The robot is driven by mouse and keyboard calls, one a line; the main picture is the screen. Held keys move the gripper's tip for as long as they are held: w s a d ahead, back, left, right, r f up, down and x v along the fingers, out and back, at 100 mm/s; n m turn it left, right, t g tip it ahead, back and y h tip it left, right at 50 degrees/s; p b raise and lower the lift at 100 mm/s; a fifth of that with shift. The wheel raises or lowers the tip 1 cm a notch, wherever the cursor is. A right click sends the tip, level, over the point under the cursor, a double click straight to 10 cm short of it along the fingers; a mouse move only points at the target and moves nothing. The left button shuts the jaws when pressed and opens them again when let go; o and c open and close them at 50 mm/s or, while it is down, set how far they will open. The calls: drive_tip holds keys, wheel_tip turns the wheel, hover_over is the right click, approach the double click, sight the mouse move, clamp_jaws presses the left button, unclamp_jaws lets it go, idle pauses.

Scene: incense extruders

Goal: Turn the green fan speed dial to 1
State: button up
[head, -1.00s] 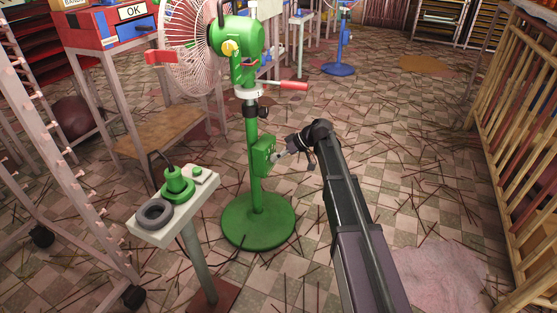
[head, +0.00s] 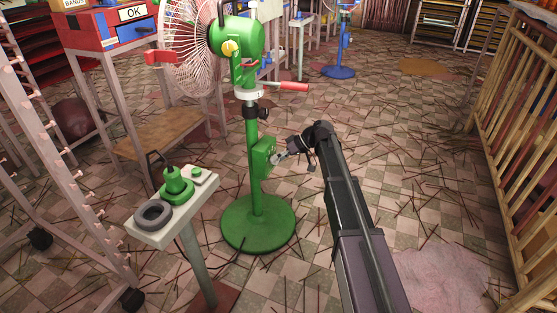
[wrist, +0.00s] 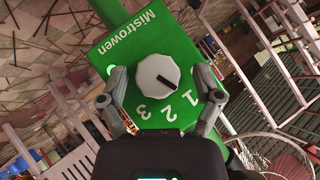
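The green fan (head: 236,48) stands on a round base, with a green control box (head: 262,157) on its pole. In the wrist view, the box face (wrist: 190,50) reads "Mistrowen" and has numbers 1, 2 and 3. A pale grey dial (wrist: 158,75) sits on that face. Its dark pointer mark is directed to the lower right, toward the 1. My gripper (wrist: 162,78) is open, with one finger on each side of the dial. Gaps show between the fingers and the dial. In the head view my gripper (head: 279,157) is at the box's right side, and the dial is hard to make out.
A small white stand (head: 185,222) with a green part and a grey ring is left of the fan. A wooden rack (head: 515,150) stands at the far right. A blue fan (head: 340,70) is at the back. Thin sticks litter the tiled floor.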

idle(0.4)
drive_tip(key=s+d+f+m+t+h, duration=0.15)
drive_tip(key=s+d+m+h, duration=0.25)
drive_tip(key=s+d, duration=0.4)
drive_tip(key=s+d+f+m+h, duration=0.3)
drive_tip(key=s+d, duration=0.4)
drive_tip(key=s+d+f+m+t+h, duration=0.1)
drive_tip(key=s+d+f+m+h, duration=0.25)
drive_tip(key=s+d, duration=0.45)
wheel_tip(320, 180, up, 60)
drive_tip(key=s+p, duration=0.3)
drive_tip(key=p, duration=5.6)
drive_tip(key=shift+f+m+g, duration=0.15)
drive_tip(key=shift+m+g, duration=0.2)
